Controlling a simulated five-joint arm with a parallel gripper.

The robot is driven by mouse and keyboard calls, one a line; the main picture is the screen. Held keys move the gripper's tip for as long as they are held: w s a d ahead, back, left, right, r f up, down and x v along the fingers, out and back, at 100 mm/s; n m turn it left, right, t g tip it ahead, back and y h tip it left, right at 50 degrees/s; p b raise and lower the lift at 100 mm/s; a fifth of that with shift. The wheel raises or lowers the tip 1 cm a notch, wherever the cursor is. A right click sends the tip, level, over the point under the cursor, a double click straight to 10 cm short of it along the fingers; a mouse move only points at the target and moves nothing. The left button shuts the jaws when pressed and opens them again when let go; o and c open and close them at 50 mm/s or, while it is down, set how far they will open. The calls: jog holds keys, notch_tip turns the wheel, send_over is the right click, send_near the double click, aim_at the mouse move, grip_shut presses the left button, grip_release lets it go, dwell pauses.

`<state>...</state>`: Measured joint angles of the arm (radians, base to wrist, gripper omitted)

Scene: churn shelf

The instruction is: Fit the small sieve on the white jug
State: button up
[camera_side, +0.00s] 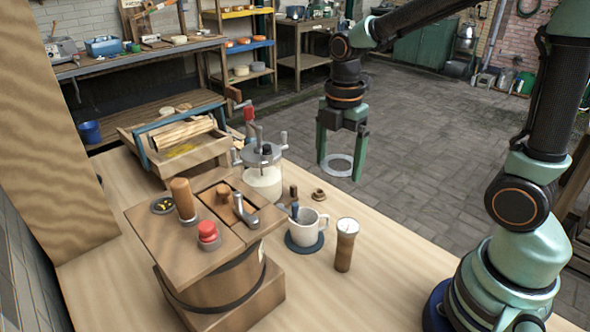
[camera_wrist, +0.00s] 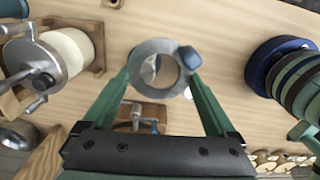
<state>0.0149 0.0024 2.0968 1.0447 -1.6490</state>
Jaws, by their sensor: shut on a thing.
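The small sieve (camera_side: 337,166) is a pale grey ring held flat between the green fingers of my gripper (camera_side: 340,168), high over the far right side of the bench. In the wrist view my gripper (camera_wrist: 158,82) is shut on the sieve (camera_wrist: 142,53), whose ring has a blue tab at its right. I cannot make out any mesh. The white jug (camera_side: 308,232) stands upright on a dark blue round mat (camera_side: 304,247), with a blue-handled thing in it. The sieve is well apart from the jug, above and behind it. Something pale shows through the ring; I cannot tell what.
A glass jar with a crank top (camera_side: 263,182) stands behind the jug. A wooden barrel with a board top (camera_side: 215,265) is left of it. A brown cylinder with a pale top (camera_side: 345,247) stands close right. A wooden tray (camera_side: 185,150) lies behind.

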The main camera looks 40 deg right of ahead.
jog(key=w+a+f+n, duration=0.2)
jog(key=w+a+f, duration=0.1)
jog(key=a+f, duration=0.3)
jog(key=shift+f, duration=1.15)
jog(key=shift+a+f, duration=0.1)
jog(key=shift+f, duration=1.55)
dwell(1.0)
dwell(0.5)
jog(key=o, duration=1)
jog(key=shift+r, duration=0.1)
notch_tip(320, 180, up, 8)
dwell(0.5)
